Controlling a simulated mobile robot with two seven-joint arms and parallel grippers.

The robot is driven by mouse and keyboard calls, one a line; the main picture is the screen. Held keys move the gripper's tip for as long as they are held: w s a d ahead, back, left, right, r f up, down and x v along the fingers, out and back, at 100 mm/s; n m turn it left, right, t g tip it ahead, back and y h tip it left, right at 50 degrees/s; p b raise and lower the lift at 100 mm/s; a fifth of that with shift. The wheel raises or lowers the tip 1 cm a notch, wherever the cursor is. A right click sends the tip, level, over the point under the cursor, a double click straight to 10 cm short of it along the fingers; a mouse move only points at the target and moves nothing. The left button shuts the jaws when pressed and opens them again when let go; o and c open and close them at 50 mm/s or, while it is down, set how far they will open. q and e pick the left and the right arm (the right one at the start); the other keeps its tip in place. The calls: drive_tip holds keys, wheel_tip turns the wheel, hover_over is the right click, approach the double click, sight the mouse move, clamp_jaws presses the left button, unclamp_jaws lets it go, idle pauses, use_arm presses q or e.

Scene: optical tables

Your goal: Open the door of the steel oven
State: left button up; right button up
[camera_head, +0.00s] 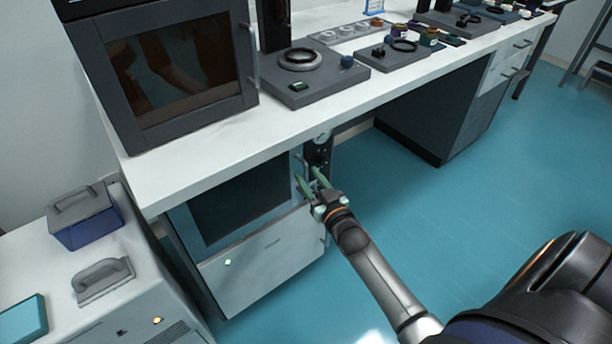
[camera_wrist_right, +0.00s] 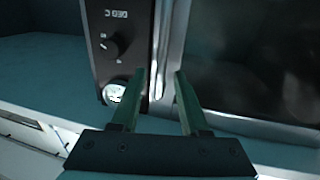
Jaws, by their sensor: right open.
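The steel oven (camera_head: 262,262) stands under the white bench. Its door has a dark window (camera_head: 240,205) in a light frame and looks shut. A vertical steel handle (camera_head: 299,166) runs along the door's right edge and also shows in the right wrist view (camera_wrist_right: 158,48). My right gripper (camera_head: 309,178) is open at this edge, with its two green fingers pointing at the handle. In the right wrist view the bar lies in line with the gap between the fingertips (camera_wrist_right: 160,74). I cannot tell whether it is between them or just beyond. My left gripper is out of view.
A dark control panel (camera_head: 318,152) with a knob and gauge is right of the handle. The bench top (camera_head: 290,112) overhangs the oven. A dark-framed oven (camera_head: 170,75) stands on it. A white cabinet (camera_head: 130,300) is at lower left. The blue floor to the right is open.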

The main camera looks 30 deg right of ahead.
drive_tip(key=shift+w+d, duration=0.1)
drive_tip(key=shift+w, duration=0.9)
clamp_jaws()
idle(0.8)
